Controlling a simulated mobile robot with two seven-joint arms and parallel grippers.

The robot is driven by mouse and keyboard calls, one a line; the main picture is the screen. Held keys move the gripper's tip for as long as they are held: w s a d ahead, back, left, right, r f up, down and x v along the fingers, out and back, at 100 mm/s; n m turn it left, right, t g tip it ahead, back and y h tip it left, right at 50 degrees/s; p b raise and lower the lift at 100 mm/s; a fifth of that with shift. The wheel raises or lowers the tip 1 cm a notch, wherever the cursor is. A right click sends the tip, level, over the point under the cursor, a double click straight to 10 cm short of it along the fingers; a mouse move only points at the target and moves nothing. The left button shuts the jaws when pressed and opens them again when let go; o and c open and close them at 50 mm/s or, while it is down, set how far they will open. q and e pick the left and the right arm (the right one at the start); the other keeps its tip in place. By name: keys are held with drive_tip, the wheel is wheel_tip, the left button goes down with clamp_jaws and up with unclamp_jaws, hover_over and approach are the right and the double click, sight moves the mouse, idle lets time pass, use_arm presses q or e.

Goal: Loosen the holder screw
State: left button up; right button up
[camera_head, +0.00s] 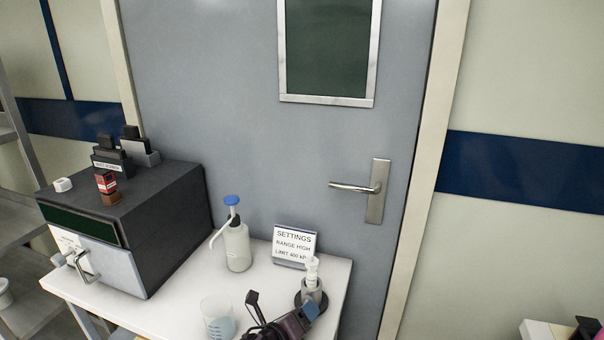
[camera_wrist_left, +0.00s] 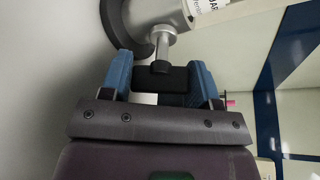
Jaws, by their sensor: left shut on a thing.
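The holder (camera_head: 312,297) is a grey upright clamp piece on a dark round base, with a white, clear-topped part (camera_head: 312,268) standing in it. In the left wrist view the pale grey holder (camera_wrist_left: 160,12) carries a label. Its screw (camera_wrist_left: 164,48) has a silver shaft, ending in a black head (camera_wrist_left: 160,77) between my fingers. My left gripper (camera_head: 312,309) is beside the holder in the head view. In the wrist view its blue fingers (camera_wrist_left: 160,84) are shut on the screw's black head. My right gripper is not in view.
On the white table (camera_head: 175,312) stand a beaker (camera_head: 218,318), a blue-topped pump bottle (camera_head: 237,245) and a sign (camera_head: 294,246) reading "SETTINGS, RANGE HIGH, LIMIT 400 kP". A dark box-shaped machine (camera_head: 160,215) fills the left. A grey door (camera_head: 240,110) is behind the table.

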use_arm(q)
drive_tip(key=n+h, duration=0.1)
drive_tip(key=n, duration=0.2)
drive_tip(key=shift+f+t, duration=0.1)
drive_tip(key=shift+t, duration=0.2)
drive_tip(key=o, duration=0.6)
drive_tip(key=shift+n+h, duration=0.4)
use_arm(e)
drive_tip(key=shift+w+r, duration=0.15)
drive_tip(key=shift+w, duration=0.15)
